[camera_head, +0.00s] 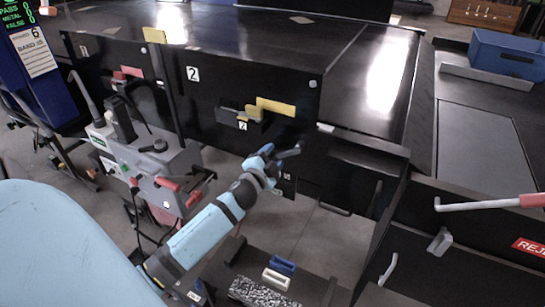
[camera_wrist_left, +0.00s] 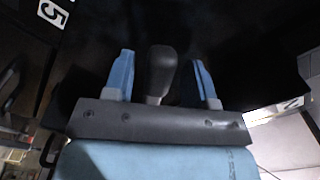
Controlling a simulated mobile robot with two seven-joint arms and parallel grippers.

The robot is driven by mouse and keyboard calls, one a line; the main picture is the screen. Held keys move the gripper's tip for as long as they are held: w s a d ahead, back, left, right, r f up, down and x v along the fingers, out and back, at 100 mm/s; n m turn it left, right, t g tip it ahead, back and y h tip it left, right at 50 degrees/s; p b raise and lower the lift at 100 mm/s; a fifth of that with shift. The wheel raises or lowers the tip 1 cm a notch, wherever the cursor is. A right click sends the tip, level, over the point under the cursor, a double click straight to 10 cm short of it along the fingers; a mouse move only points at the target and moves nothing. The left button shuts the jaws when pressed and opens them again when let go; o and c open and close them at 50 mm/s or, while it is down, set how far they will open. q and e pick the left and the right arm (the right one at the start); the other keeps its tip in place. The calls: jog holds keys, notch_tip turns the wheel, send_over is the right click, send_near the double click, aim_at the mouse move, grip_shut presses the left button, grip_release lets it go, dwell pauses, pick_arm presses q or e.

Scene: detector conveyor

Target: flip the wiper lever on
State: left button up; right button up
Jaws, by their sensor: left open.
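A lever with a dark rounded knob (camera_wrist_left: 161,70) and a paler stem stands between my left gripper's fingers in the left wrist view. I take it for the wiper lever; its panel is too dark to read a name. My left gripper (camera_wrist_left: 163,62) is open, with one blue finger on each side of the knob and visible gaps to both. In the head view my left gripper (camera_head: 272,168) is at the front of the black conveyor cabinet, beside a dark handle (camera_head: 288,154). The lever's base is hidden behind the gripper body. My right gripper is not in view.
A grey control box (camera_head: 150,165) with red handles stands left of my arm. Yellow handles (camera_head: 275,107) stick out from the cabinet front above the gripper. A blue bin (camera_head: 507,55) is at far right. A lower shelf with small blocks (camera_head: 276,279) lies below.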

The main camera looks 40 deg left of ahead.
pick_arm(q)
jog(key=b+v, duration=0.2)
jog(key=v, duration=1.1)
jog(key=shift+s, duration=0.3)
jog(key=shift+f, duration=0.1)
jog(key=s+d+f+n+g+h+p, duration=0.1)
jog(key=s+d+f+g+h, duration=0.1)
jog(key=s+d+f, duration=0.2)
jog(key=s+d+f+n+g+h+p, duration=0.1)
jog(key=s+d+f+n+g+h, duration=0.1)
jog(key=d+f, duration=0.6)
jog(key=s+d+f+n+g+h+p, duration=0.1)
jog(key=s+d+f+n+g+h, duration=0.1)
jog(key=s+d+f, duration=0.3)
jog(key=d+f+h, duration=0.1)
jog(key=d, duration=0.2)
jog(key=shift+s+d, duration=0.3)
jog(key=shift+s, duration=0.05)
jog(key=shift+s+d+f+h, duration=0.15)
jog(key=shift+d+f+h, duration=0.1)
jog(key=shift+f+h, duration=0.05)
jog(key=shift+c, duration=0.2)
